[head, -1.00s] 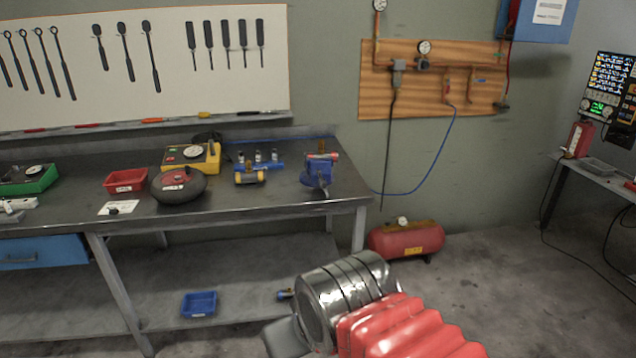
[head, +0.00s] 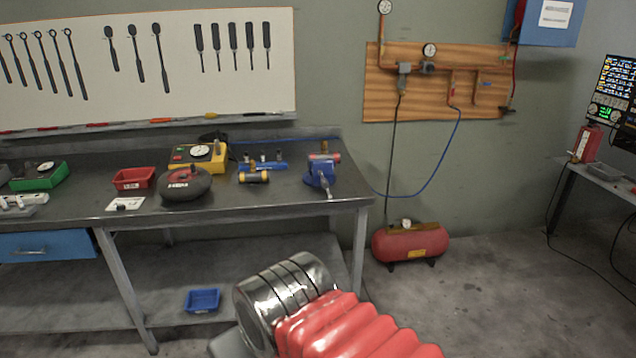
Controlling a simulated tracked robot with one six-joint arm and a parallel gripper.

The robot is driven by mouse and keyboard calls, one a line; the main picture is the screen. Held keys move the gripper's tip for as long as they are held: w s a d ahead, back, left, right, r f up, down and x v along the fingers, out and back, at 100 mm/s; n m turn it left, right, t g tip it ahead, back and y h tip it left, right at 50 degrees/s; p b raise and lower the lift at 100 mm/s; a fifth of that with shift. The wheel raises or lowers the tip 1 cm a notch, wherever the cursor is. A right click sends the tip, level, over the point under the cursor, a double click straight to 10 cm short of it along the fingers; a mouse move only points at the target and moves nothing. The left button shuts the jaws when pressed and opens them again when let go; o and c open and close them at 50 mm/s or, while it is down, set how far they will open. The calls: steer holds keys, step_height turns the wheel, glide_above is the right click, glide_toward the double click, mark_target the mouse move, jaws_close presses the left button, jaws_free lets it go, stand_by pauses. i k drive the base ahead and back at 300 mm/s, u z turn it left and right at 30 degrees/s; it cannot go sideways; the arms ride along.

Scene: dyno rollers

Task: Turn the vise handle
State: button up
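The blue vise (head: 319,174) stands on the right end of the dark workbench, near its front corner. Its small grey handle (head: 326,187) hangs at the front of the vise, tilted, near the bench edge. A part with red and pale ends (head: 324,157) shows at the top of the vise; I cannot tell whether the jaws hold it. My arm, with a silver ribbed joint and red bellows, fills the bottom middle, in front of and below the bench. My gripper's fingers are not visible, and nothing of mine touches the vise.
On the bench (head: 250,207) are a round black and red device (head: 186,184), a yellow meter box (head: 199,157), a red bin (head: 134,178) and a yellow-ended cylinder (head: 254,177). A red air tank (head: 410,242) stands on the floor right of the bench. The floor further right is clear.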

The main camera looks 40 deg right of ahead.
mark_target(324, 182)
steer(key=u, duration=0.05)
steer(key=i, duration=1)
steer(key=z, duration=0.05)
